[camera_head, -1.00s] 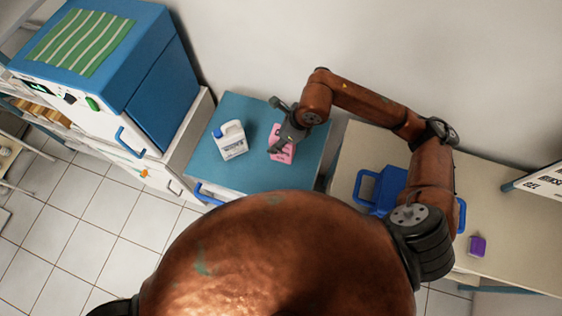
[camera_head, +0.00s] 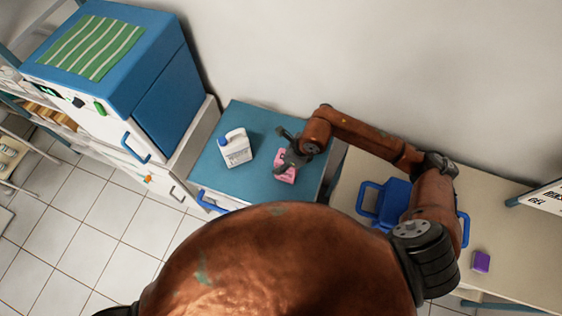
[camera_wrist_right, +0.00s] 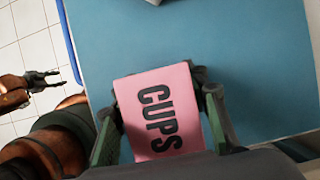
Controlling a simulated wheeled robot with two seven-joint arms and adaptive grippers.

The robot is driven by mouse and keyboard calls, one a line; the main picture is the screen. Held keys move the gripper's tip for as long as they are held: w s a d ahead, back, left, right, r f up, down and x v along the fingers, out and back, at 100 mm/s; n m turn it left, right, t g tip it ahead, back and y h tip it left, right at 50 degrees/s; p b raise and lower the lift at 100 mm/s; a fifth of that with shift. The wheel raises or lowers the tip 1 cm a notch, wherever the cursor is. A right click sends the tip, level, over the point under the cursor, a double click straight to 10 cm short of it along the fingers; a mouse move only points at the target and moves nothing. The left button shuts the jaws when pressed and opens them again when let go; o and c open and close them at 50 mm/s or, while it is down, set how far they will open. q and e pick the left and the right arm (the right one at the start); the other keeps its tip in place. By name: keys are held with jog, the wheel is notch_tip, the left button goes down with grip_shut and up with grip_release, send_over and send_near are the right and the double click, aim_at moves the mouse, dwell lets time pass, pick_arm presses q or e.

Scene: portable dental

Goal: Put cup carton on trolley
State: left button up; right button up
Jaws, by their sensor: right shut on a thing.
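The pink cup carton (camera_head: 285,172), marked CUPS, is over the right part of the blue trolley top (camera_head: 255,184). My right gripper (camera_head: 290,156) is shut on it. In the right wrist view the carton (camera_wrist_right: 158,112) sits between the two fingers, with the trolley top (camera_wrist_right: 200,40) behind and around it. I cannot tell whether the carton touches the top. My left gripper (camera_wrist_right: 45,82) shows at the left of the right wrist view, away from the trolley, with its fingers apart and empty. It is not visible in the head view.
A white jug with a blue cap (camera_head: 236,150) stands on the trolley, left of the carton. A blue and white cabinet (camera_head: 130,80) is at the left. A counter (camera_head: 512,240) at the right holds a blue tray (camera_head: 387,203) and a purple box (camera_head: 481,262).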

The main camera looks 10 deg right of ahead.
jog(key=shift+f, duration=0.2)
jog(key=o, duration=1.3)
jog(key=shift+c, duration=0.2)
jog(key=shift+r, duration=0.15)
jog(key=v, duration=1.2)
jog(key=shift+r, duration=0.1)
